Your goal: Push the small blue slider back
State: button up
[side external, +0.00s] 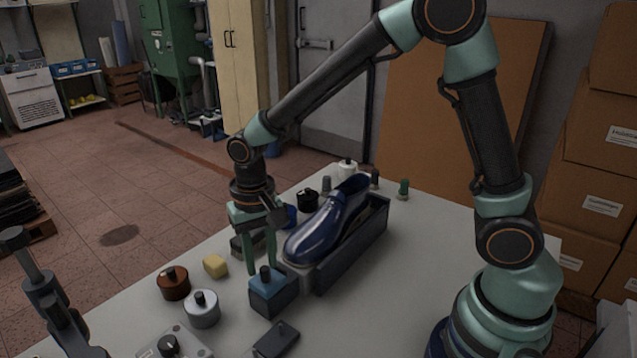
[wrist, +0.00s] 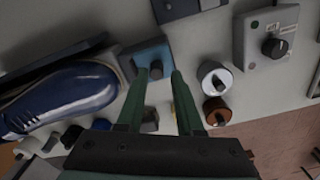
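The small blue slider (side external: 262,288) is a blue-topped dark block with a dark knob, at the near end of a dark grey trough (side external: 345,250). A glossy blue shoe (side external: 330,218) lies in the trough. My gripper (side external: 262,268) points down at the slider, its green fingers apart. In the wrist view, the slider (wrist: 148,52) lies beyond the fingertips of my gripper (wrist: 160,74), and its knob shows between them. I cannot tell whether either finger touches the knob. The shoe (wrist: 65,95) is left of the fingers there.
A brown-topped knob (side external: 173,283), a white-topped knob (side external: 202,310) and a yellow block (side external: 215,266) stand left of the slider. A grey control box (side external: 172,345) and a dark flat piece (side external: 276,340) are in front. Several small knobs stand behind the shoe.

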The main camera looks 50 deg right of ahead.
aim_at(263, 270)
notch_tip(263, 270, up, 10)
dwell(0.4)
jog(key=shift+r, duration=0.15)
jog(key=s+d+r+n+t, duration=0.4)
jog(key=s+d+t, duration=0.1)
jog(key=s+d, duration=0.4)
jog(key=shift+d+r+t, duration=0.15)
jog(key=shift+d+t, duration=0.15)
jog(key=shift+d, duration=0.8)
dwell(0.5)
